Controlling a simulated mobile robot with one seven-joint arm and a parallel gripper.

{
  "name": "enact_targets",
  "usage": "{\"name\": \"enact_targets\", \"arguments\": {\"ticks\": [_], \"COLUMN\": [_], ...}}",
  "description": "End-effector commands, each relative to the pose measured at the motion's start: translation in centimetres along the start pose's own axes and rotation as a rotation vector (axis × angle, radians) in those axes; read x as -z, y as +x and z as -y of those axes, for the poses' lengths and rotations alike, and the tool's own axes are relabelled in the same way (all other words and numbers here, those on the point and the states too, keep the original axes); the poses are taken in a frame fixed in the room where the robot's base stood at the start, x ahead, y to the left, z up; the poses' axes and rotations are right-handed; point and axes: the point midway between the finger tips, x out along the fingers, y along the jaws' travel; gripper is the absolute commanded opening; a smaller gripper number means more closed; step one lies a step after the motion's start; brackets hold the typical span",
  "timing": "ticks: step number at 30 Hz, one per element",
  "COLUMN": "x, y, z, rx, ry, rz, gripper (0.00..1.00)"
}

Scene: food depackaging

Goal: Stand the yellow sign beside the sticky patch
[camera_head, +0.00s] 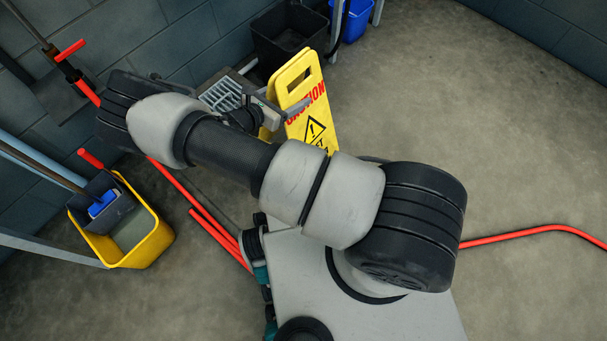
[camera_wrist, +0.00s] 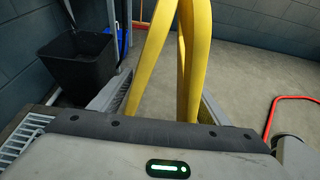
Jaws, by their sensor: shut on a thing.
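The yellow caution sign (camera_head: 307,99) is an A-frame with red lettering and a black warning triangle. It stands out beyond my arm in the head view, and my arm hides its lower part. In the wrist view its yellow panels (camera_wrist: 186,60) rise between my fingers. My gripper (camera_wrist: 165,105) is shut on the sign, with one finger on each side of it. In the head view my gripper (camera_head: 283,108) is at the sign's upper part. I cannot tell whether the sign's feet touch the floor. I see no sticky patch in either view.
A yellow mop bucket (camera_head: 150,245) stands at the left. A floor drain grate (camera_head: 222,95) is near the wall by my gripper. A black bin (camera_head: 288,40) and a blue bucket (camera_head: 352,20) stand at the back. A red hose (camera_head: 540,230) crosses the right floor, otherwise open.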

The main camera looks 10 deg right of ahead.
Motion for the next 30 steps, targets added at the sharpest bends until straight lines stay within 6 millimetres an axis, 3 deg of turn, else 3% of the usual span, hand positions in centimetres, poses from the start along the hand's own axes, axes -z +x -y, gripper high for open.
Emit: {"name": "enact_targets", "arguments": {"ticks": [3,6,18,30], "x": [3.4,5.5,11.6,15.0], "y": [1.6,2.4,4.7,5.9], "z": [1.4,2.3,3.3,3.3], "rx": [0.006,0.010,0.014,0.014], "ry": [-0.004,0.001,0.005,0.005], "rz": [0.008,0.007,0.005,0.005], "gripper": [0.07,0.07,0.07,0.07]}}
